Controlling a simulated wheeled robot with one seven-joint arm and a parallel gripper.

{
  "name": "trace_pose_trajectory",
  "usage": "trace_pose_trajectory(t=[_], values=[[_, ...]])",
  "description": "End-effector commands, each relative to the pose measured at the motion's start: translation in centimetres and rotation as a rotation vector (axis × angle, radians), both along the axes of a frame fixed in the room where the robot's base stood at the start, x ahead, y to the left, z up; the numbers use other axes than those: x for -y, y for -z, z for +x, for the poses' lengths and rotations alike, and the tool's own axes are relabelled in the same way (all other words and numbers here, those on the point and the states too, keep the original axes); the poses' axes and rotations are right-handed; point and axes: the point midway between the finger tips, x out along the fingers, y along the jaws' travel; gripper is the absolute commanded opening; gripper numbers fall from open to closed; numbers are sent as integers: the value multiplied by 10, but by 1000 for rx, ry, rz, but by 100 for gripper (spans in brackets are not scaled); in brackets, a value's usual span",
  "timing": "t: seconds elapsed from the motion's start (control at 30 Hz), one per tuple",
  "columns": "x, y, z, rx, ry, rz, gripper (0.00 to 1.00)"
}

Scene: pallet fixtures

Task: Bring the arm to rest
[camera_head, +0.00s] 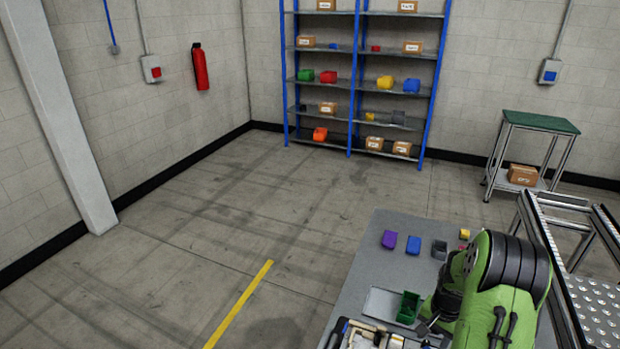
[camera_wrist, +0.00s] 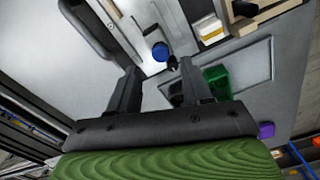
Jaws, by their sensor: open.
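My green arm (camera_head: 505,275) is bent over the right side of the grey table (camera_head: 365,260) in the head view. In the wrist view my gripper (camera_wrist: 159,68) is open, with its two dark fingers spread apart and pointing towards the table. Nothing is visibly held between them. A blue round thing (camera_wrist: 160,51) shows beyond the fingertips; its distance from them is hard to tell. A green bin (camera_wrist: 217,82) lies beside the right finger, and it also shows in the head view (camera_head: 408,307). The arm hides part of the table.
A purple bin (camera_head: 389,239), a blue bin (camera_head: 414,245) and a grey bin (camera_head: 439,250) stand on the table's far part. A roller conveyor (camera_head: 600,300) runs at right. Shelves (camera_head: 356,80) stand at the back wall. The floor at left is clear.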

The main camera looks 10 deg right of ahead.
Motion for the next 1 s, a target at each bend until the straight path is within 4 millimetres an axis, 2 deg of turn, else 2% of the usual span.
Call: trace_pose_trajectory(t=[0.07, 0.13, 0.23, 0.3, 0.37, 0.5, 0.63, 0.7, 0.8, 0.9, 1.0], values=[[-11, -23, 7, 24, -48, -21, 49], [-32, -59, 12, 54, -124, -50, 49], [-73, -114, 7, 106, -257, -93, 49], [-102, -147, -5, 144, -346, -120, 49], [-127, -171, -19, 178, -423, -141, 49], [-180, -210, -66, 264, -598, -182, 49], [-218, -226, -119, 351, -754, -210, 49], [-231, -226, -144, 393, -824, -219, 49], [-241, -224, -169, 434, -894, -226, 49], [-245, -222, -179, 451, -924, -228, 49], [-245, -222, -180, 452, -928, -228, 49]])
